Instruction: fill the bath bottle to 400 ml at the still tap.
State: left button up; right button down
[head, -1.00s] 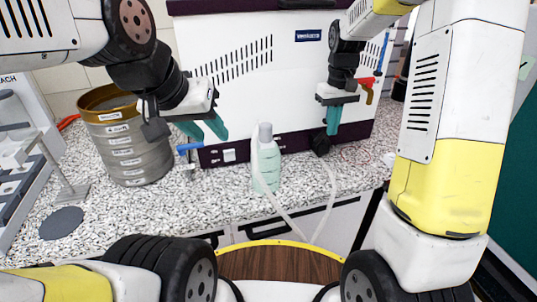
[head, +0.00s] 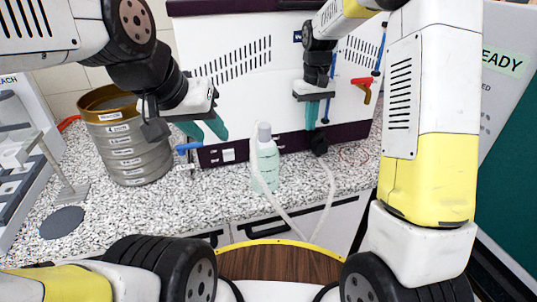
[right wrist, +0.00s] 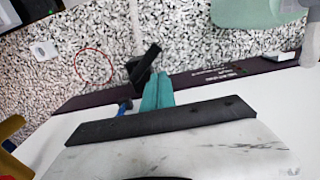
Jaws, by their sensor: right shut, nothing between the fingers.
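The bottle (head: 266,168), pale teal with a grey cap, stands upright on the speckled bench in front of the white still (head: 240,100). A small tap with a blue lever (head: 188,147) is at the still's lower left. My left gripper (head: 206,129) is open and empty, above and left of the bottle, near that tap. My right gripper (head: 312,115) is shut and empty, above the black knob (head: 319,144) right of the bottle. In the right wrist view its teal fingertips (right wrist: 157,92) show beside the black knob (right wrist: 144,65). The bottle's fill level is unclear.
A stack of sieves (head: 130,145) stands at the left, with a dark disc (head: 62,222) before it. A pale hose (head: 325,200) hangs over the bench's front edge.

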jog(key=f, duration=0.1)
jog(key=a+f, duration=0.1)
jog(key=f, duration=0.1)
jog(key=shift+w, duration=0.2)
jog(key=shift+d, duration=0.25)
jog(key=shift+d+f, duration=0.15)
jog(key=shift+d, duration=0.15)
jog(key=shift+d, duration=0.15)
jog(key=shift+s+d, duration=0.15)
jog(key=shift+d, duration=0.15)
jog(key=shift+s, duration=0.1)
dwell(6.4)
